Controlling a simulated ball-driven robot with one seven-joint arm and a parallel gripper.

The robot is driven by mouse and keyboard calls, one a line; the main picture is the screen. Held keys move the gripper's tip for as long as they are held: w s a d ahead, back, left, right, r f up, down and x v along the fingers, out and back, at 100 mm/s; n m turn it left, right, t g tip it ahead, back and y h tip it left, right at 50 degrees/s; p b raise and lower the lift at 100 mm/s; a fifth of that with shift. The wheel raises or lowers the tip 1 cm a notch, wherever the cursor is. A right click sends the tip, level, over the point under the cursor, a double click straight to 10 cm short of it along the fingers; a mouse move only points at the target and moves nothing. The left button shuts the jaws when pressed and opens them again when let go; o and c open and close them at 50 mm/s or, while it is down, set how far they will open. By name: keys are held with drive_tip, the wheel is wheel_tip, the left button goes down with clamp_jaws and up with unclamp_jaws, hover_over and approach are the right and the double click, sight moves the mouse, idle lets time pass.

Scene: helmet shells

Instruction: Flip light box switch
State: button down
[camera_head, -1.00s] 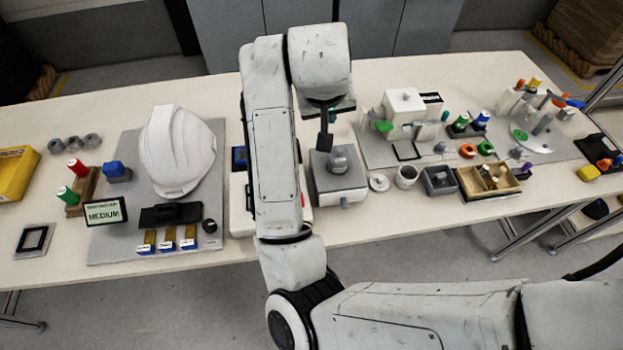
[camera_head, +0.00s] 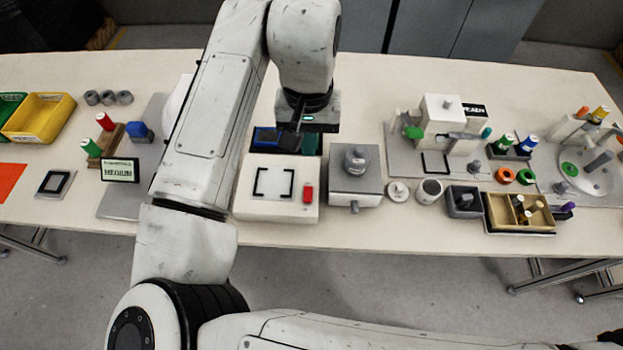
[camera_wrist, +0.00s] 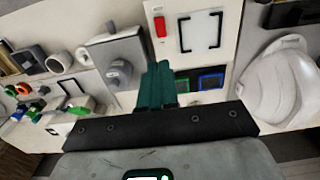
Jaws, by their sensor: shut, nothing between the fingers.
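The light box (camera_head: 252,207) is a low white box on the table with black corner brackets on its top. Its red switch (camera_head: 308,194) sits at the right end of the top in the head view. The light box (camera_wrist: 229,50) and red switch (camera_wrist: 160,27) also show at the top of the wrist view. My gripper (camera_head: 311,145) hangs behind the light box, apart from the switch. In the wrist view its teal fingers (camera_wrist: 157,68) are together with nothing between them, pointing toward the switch side. Whether the switch is on or off cannot be told.
A grey box with a round knob (camera_head: 355,182) stands just right of the light box. Blue-framed (camera_head: 264,138) and green-framed pieces lie behind it. A white helmet shell (camera_wrist: 278,85) is on the other side, mostly hidden by my arm in the head view.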

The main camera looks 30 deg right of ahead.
sight(310, 190)
wheel_tip(310, 190, down, 14)
drive_tip(key=shift+r+p, duration=0.2)
drive_tip(key=shift+p, duration=0.6)
drive_tip(key=shift+f, duration=0.2)
drive_tip(key=shift+d+f, duration=0.1)
